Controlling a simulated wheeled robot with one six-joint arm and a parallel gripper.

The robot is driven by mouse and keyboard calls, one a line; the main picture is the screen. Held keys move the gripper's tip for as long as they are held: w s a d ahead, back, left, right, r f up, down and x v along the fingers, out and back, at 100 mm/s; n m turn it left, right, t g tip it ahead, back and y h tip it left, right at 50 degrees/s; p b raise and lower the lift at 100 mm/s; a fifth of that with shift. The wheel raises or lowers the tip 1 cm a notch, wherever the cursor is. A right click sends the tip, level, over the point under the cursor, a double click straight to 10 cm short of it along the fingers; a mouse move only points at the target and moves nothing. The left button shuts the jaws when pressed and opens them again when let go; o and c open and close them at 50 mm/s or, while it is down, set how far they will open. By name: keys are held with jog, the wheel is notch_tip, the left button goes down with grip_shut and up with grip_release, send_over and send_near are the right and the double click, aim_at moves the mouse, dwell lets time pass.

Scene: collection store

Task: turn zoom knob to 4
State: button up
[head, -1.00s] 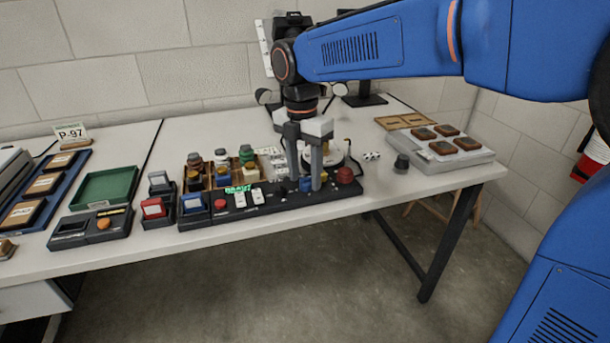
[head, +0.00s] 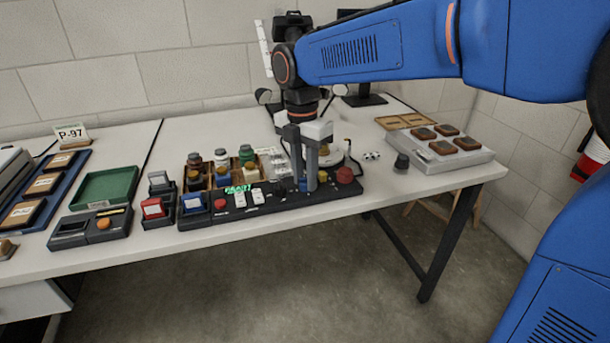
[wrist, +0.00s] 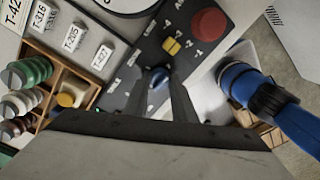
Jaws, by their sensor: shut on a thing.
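The control panel (head: 250,208) is a long black strip near the table's front edge. I cannot tell which mark the knob points to. My gripper (head: 304,186) points down at the panel's right half. In the wrist view my gripper (wrist: 160,88) has one finger on each side of the blue knob and is shut on it. In the head view the fingers mostly hide the knob.
A wooden rack of bottles (head: 208,182) stands behind the panel. A grey tray with brown blocks (head: 440,156) is at the right.

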jog(key=m, duration=0.4)
jog(key=shift+m, duration=0.4)
jog(key=m, duration=0.4)
jog(key=shift+d, duration=0.1)
jog(key=m, duration=0.5)
jog(key=shift+y, duration=0.3)
jog(key=m, duration=0.4)
jog(key=shift+m, duration=0.3)
jog(key=m, duration=0.8)
jog(key=shift+d, duration=0.1)
jog(key=m, duration=0.4)
jog(key=shift+t, duration=0.3)
jog(key=m, duration=0.4)
jog(key=shift+r+m, duration=0.1)
jog(key=shift+m, duration=0.2)
